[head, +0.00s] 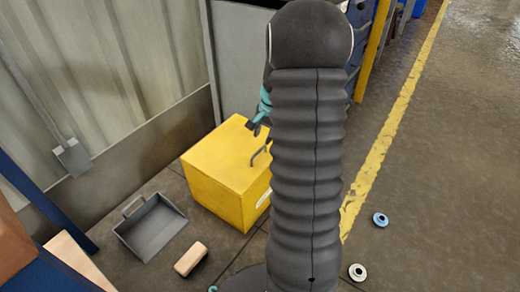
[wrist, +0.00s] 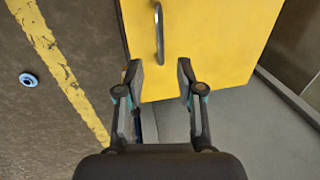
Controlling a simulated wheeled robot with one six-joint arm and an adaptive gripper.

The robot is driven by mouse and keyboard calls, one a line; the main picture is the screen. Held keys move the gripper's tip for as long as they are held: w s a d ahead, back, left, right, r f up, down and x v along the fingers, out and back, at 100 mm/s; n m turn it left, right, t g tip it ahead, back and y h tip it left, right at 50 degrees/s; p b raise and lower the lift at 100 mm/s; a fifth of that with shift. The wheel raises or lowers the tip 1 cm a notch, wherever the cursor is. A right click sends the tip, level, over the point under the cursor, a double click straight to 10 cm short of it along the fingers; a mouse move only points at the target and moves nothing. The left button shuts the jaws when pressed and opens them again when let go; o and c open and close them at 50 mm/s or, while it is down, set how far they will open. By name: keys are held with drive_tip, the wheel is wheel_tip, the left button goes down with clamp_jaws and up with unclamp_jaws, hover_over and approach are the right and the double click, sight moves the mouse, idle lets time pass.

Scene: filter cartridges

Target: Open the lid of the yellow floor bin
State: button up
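The yellow floor bin (head: 215,180) stands on the floor, left of my arm in the head view, and my arm hides its right side. Its lid (head: 215,150) looks shut and flat, and fills the upper middle of the wrist view (wrist: 210,45). A grey bar handle (head: 261,151) on the lid shows in the wrist view (wrist: 159,36), beyond the fingertips and roughly in line with the gap. My gripper (wrist: 160,76) is open and empty. In the head view it is partly hidden behind my arm, near the lid's far edge.
A grey dustpan-like tray (head: 152,228) and a tan block (head: 190,258) lie on the floor left of the bin. A blue ring (head: 380,219) and a pale ring (head: 357,272) lie at right. A wall panel (head: 110,80) stands behind. Floor right of the yellow line is mostly clear.

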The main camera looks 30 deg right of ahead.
sight(259, 151)
drive_tip(key=f, duration=0.2)
drive_tip(key=w+f, duration=0.1)
drive_tip(key=f, duration=0.2)
drive_tip(key=f+b, duration=0.1)
drive_tip(key=f, duration=0.1)
drive_tip(key=shift+w+a+f, duration=0.2)
drive_tip(key=shift+a+f, duration=0.05)
drive_tip(key=shift+a, duration=0.05)
clamp_jaws()
